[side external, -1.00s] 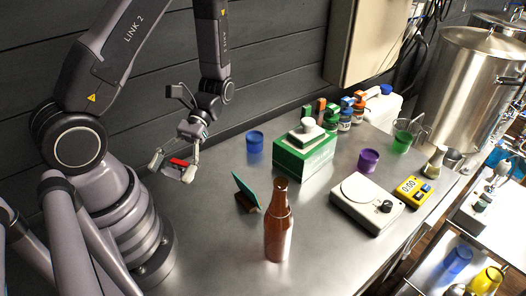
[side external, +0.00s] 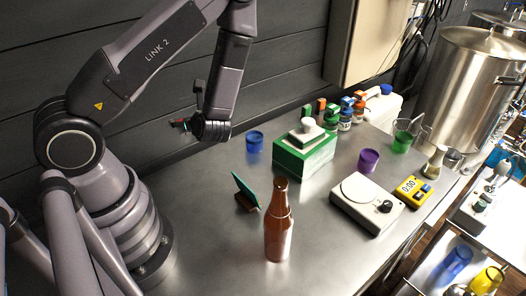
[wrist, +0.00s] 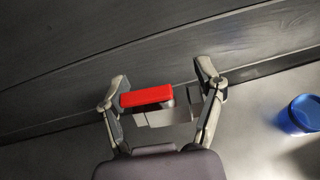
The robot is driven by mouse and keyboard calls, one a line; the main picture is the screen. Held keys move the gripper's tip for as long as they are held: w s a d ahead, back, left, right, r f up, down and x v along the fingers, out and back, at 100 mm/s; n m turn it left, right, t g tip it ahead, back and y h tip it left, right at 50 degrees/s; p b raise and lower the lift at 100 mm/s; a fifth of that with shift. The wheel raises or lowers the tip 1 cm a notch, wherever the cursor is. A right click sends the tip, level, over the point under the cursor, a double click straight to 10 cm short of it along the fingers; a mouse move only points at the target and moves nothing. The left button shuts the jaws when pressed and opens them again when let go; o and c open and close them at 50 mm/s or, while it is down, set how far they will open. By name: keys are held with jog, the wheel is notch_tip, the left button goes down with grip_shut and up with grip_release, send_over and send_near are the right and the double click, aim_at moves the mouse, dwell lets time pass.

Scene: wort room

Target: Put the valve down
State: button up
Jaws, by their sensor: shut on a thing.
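The valve shows in the wrist view as a metal body (wrist: 170,116) with a red handle (wrist: 146,97). My gripper (wrist: 163,100) is shut on the valve, with one finger on each side of it. In the side view only a small red bit of the valve (side external: 180,123) shows near the dark wall. My wrist hides most of the gripper there. The valve appears held up in front of the wall, above the back of the steel table (side external: 210,225).
A blue cup (side external: 254,141) stands at the back of the table, also at right in the wrist view (wrist: 301,115). A brown bottle (side external: 279,222), a green box (side external: 304,153), a teal panel on a block (side external: 245,190) and a white scale (side external: 366,203) stand nearby. The table's left part is fairly clear.

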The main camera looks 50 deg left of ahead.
jog(key=shift+w+d+f+m+t+h, duration=0.15)
jog(key=shift+w+d+f+m+t, duration=0.35)
jog(key=shift+f, duration=1.4)
jog(key=shift+w+d+f+m+t+h, duration=0.2)
jog(key=shift+w+f+m+t, duration=0.55)
jog(key=shift+f, duration=1.1)
jog(key=shift+w+d+f+m+t+h, duration=0.15)
jog(key=shift+w+d+f+m+t, duration=0.35)
jog(key=shift+f, duration=1.4)
jog(key=shift+a, duration=0.15)
jog(key=shift+f, duration=0.6)
jog(key=o, duration=1.2)
jog(key=shift+w, duration=0.1)
